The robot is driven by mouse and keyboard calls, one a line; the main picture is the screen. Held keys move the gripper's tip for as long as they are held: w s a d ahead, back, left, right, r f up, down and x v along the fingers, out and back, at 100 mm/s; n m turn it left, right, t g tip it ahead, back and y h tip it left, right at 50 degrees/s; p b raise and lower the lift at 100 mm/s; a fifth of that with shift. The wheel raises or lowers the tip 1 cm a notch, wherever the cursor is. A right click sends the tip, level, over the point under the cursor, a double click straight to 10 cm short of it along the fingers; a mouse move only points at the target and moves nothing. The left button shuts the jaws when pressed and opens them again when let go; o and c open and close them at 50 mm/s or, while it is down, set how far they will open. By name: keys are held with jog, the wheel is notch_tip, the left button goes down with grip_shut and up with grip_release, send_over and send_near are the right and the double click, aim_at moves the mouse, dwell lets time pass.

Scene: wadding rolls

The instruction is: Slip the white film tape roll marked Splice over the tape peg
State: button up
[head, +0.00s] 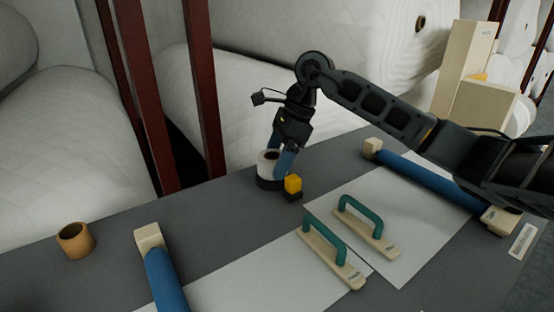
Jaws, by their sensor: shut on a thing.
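A white tape roll (265,166) with a dark hole in its top is near the back edge of the grey table. My gripper (281,162) reaches down from above and is shut on the roll's right side; a blue finger shows there. A dark round part lies directly under the roll; I cannot tell whether it is a base or whether the roll touches it. A yellow block (293,184) on a dark foot stands just right of the roll. The roll's marking is not readable, and I cannot make out the tape peg for certain.
A tan ring (75,241) stands at the left. Two blue bars with cream end blocks (164,280) (430,181) lie on the table. Two teal-handled boards (333,250) (366,228) rest on white sheets. Dark red posts (203,90) and large white rolls stand behind.

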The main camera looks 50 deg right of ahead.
jog(key=shift+f+b, duration=0.6)
jog(key=shift+b, duration=0.05)
jog(key=o, duration=0.8)
jog(key=shift+p+v, duration=1.35)
jog(key=shift+v, duration=4.1)
